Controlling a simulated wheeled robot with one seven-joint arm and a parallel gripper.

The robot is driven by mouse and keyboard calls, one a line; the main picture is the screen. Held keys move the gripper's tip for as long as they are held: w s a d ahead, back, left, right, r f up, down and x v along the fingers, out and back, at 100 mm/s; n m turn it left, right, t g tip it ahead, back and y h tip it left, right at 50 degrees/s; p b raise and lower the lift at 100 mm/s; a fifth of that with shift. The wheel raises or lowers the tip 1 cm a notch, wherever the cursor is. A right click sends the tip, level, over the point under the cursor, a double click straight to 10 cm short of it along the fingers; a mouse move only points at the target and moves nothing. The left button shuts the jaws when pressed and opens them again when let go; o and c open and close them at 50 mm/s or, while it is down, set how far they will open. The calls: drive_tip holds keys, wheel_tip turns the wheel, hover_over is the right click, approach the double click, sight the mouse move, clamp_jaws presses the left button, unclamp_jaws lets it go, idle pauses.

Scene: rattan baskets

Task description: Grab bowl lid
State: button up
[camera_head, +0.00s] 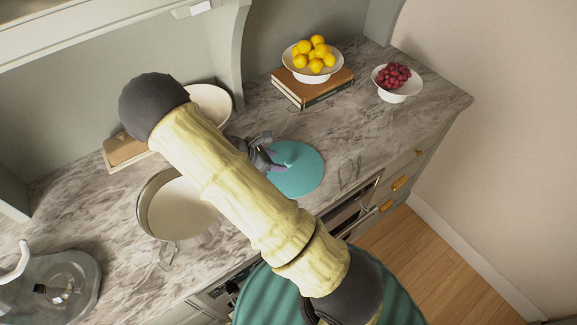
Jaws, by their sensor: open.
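A round teal lid (306,178) lies flat on the marble counter, right of the middle of the view. My gripper (278,160) is at the lid's upper left edge, with its jaws open. The fingertips overlap the lid in the picture; whether they touch it I cannot tell. My arm crosses in front and hides part of the gripper and the lid's left side.
A cream-lined pot (165,211) stands left of my arm, with a white bowl (213,99) behind. Counter right of the lid is clear.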

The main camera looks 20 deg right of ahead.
sight(287, 162)
drive_tip(key=shift+d, duration=0.1)
drive_tip(key=shift+d+f+p, duration=0.4)
drive_tip(key=shift+d+p, duration=0.05)
drive_tip(key=shift+d, duration=0.05)
drive_tip(key=shift+p+x, duration=0.7)
drive_tip(key=shift+x, duration=1.3)
clamp_jaws()
